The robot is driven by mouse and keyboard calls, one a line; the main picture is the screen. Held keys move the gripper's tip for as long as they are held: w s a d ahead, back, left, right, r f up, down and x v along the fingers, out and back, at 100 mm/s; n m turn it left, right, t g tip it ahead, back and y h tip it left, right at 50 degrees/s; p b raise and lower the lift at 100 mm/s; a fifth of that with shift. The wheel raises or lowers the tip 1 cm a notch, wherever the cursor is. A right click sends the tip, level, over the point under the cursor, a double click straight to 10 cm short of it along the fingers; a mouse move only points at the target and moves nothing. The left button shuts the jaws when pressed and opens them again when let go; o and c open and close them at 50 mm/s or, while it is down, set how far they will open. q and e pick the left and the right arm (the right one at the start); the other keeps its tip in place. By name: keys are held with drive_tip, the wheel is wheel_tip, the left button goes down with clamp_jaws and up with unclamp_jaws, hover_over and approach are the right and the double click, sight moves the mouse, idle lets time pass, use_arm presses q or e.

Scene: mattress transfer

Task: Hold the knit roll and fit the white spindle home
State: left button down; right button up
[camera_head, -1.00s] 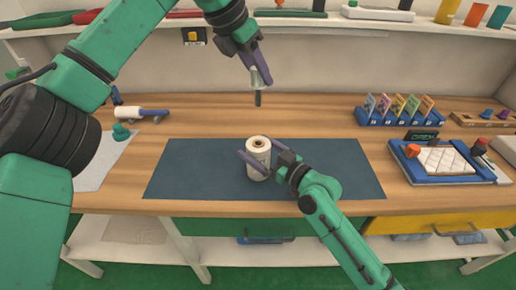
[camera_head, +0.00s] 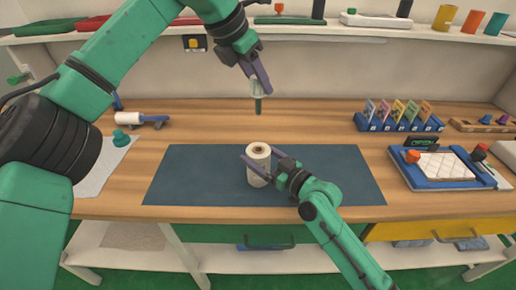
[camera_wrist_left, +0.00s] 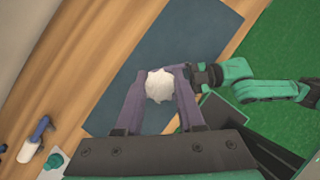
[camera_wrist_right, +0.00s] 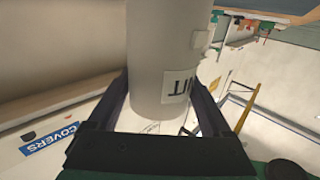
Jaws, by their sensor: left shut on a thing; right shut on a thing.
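The knit roll (camera_head: 258,172) is a pale cylinder standing upright on the dark blue mat (camera_head: 200,170), with a dark hole in its top. My right gripper (camera_head: 257,167) is shut around its side; the right wrist view shows the roll (camera_wrist_right: 165,50), with a printed label, between the fingers. In the left wrist view the spindle's scalloped white head (camera_wrist_left: 160,86) hides the roll.
A blue-framed tray (camera_head: 445,182) with a quilted pad and a blue rack of coloured cards (camera_head: 400,120) stand at the right. A white roller with a blue handle (camera_head: 140,118) and a green knob (camera_head: 126,141) lie at the left. The mat around the roll is clear.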

sight(255, 93)
use_arm(q)
drive_tip(key=shift+m, duration=0.3)
wheel_tip(255, 93, down, 4)
drive_tip(key=shift+w+f, duration=0.1)
drive_tip(key=shift+f, duration=0.1)
drive_tip(key=shift+f, duration=2.8)
drive_tip(key=shift+f, duration=3)
drive_tip(key=shift+c, duration=2.2)
unclamp_jaws()
